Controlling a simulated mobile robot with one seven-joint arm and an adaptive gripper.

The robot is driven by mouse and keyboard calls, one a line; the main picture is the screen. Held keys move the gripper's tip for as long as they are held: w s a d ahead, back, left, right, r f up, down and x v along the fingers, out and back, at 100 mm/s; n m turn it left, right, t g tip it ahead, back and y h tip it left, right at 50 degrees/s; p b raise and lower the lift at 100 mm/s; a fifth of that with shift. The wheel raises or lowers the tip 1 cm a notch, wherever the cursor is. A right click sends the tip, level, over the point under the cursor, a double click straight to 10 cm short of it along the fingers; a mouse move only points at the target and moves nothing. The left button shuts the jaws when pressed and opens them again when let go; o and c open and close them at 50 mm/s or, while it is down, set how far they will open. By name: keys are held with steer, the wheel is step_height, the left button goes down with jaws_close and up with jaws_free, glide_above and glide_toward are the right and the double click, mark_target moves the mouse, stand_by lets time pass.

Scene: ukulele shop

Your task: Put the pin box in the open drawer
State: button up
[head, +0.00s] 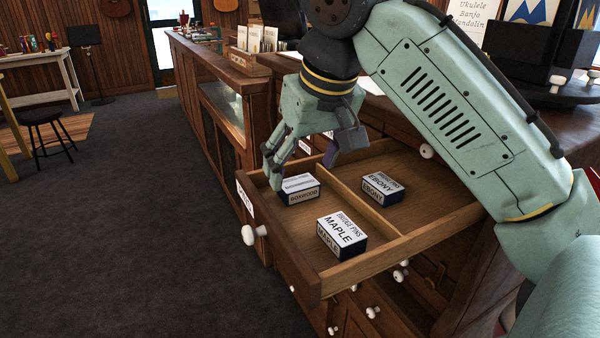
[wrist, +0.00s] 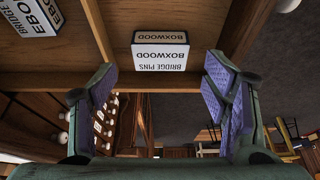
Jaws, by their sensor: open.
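The open drawer (head: 405,243) is wooden, split by a divider into two compartments. The white BOXWOOD pin box (head: 300,193) lies in the front-left compartment, and also shows in the wrist view (wrist: 160,53). The MAPLE pin box (head: 341,235) lies nearer the camera in the same compartment. The EBONY pin box (head: 382,188) is across the divider and partly shows in the wrist view (wrist: 34,14). My gripper (head: 302,168) is open and empty over the far end of the drawer, by the BOXWOOD box. In the wrist view its fingertips (wrist: 160,72) flank that box without visible contact.
A long wooden counter (head: 215,75) runs back behind the drawer. White knobs (head: 249,235) stick out from the drawer fronts. A black stool (head: 42,115) and a pale bench (head: 45,62) stand at left.

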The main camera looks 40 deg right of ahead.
steer(key=d+v, duration=0.1)
steer(key=v, duration=0.8)
steer(key=shift+a+p, duration=0.3)
steer(key=shift+a, duration=0.15)
stand_by(0.6)
